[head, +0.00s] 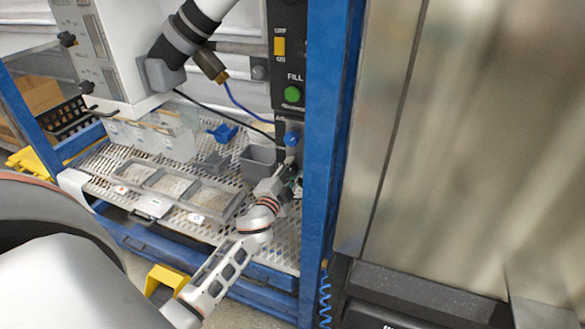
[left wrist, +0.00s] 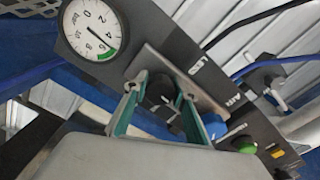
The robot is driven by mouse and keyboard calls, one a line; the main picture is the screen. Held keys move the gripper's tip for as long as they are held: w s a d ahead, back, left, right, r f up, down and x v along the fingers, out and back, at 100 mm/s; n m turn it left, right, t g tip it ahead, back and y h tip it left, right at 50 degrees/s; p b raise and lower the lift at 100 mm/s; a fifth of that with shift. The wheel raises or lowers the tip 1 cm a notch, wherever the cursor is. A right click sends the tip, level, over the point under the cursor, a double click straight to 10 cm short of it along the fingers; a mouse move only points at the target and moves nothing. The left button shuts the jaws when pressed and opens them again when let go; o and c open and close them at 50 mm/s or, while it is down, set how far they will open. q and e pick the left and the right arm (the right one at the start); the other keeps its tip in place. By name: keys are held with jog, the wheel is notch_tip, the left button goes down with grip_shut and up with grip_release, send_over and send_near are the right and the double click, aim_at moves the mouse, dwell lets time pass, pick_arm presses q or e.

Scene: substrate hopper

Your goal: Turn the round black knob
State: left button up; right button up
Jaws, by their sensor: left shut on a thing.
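The round black knob (left wrist: 160,92) shows in the left wrist view on a dark panel, between the two green fingers of my left gripper (left wrist: 160,88). The fingers are closed on its sides, one on each side. In the head view my left gripper (head: 290,178) is at the lower part of the black control panel, and it hides the black knob there. My right gripper is in neither view.
A pressure gauge (left wrist: 92,30) sits beside the black knob. A blue knob (head: 291,138) and a green button (head: 292,94) are above it on the panel. A blue post (head: 328,140) stands close on the right. A grey bin (head: 258,160) and a divided tray (head: 170,188) are on the left.

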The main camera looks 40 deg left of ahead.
pick_arm(q)
jog(key=m, duration=0.3)
jog(key=shift+m, duration=0.7)
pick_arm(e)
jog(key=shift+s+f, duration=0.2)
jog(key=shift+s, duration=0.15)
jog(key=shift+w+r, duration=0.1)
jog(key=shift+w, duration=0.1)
pick_arm(q)
jog(key=o, duration=1.1)
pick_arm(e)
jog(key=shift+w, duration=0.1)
pick_arm(q)
jog(key=shift+s, duration=0.1)
jog(key=v, duration=1.1)
jog(key=shift+s, duration=0.4)
